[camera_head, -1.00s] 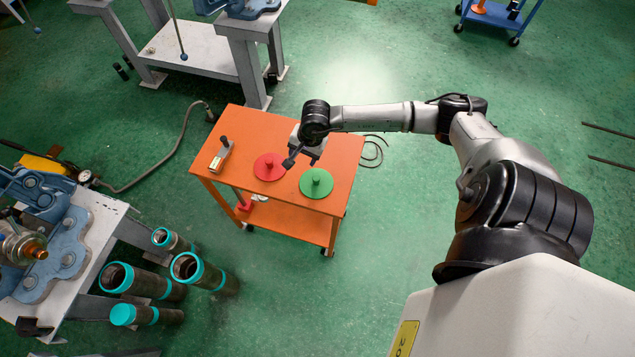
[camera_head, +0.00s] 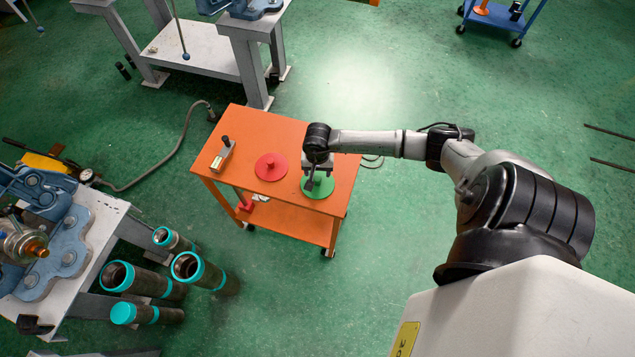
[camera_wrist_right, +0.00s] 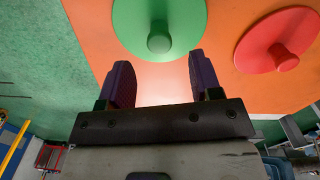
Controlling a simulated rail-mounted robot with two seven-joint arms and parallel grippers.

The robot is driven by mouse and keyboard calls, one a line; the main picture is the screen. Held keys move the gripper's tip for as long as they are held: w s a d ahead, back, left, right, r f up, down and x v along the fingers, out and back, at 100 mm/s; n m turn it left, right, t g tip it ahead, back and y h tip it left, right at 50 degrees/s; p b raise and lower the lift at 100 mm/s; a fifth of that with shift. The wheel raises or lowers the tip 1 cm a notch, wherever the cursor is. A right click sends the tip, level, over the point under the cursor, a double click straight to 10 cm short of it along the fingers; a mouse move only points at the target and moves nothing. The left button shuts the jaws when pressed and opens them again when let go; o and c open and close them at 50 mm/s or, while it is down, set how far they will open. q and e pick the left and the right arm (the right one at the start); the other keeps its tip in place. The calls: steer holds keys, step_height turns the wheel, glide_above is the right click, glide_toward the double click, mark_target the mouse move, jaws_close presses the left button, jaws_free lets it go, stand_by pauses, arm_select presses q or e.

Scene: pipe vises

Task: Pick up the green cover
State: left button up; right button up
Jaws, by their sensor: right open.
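The green cover (camera_head: 326,187) is a flat round disc with a central knob. It lies on the orange cart's top (camera_head: 245,185) near its right front corner. My right gripper (camera_head: 316,184) is over the cover and hides part of it, including most of the knob. In the right wrist view the green cover (camera_wrist_right: 178,17) is just ahead of the open fingers (camera_wrist_right: 157,80), with its knob in line with the gap between them. The gap is empty. My left gripper is not in view.
A similar red cover (camera_head: 271,167) lies just left of the green one. A small tool with a black handle (camera_head: 222,155) lies at the cart's left. Several pipes with teal ends (camera_head: 190,268) stand on the floor at the lower left, beside a vise table (camera_head: 85,245).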

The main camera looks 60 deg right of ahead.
mark_target(318, 177)
step_height(318, 177, down, 4)
steer(key=shift+a+f, duration=0.1)
steer(key=shift+a, duration=0.05)
steer(key=shift+f, duration=0.6)
steer(key=c, duration=1)
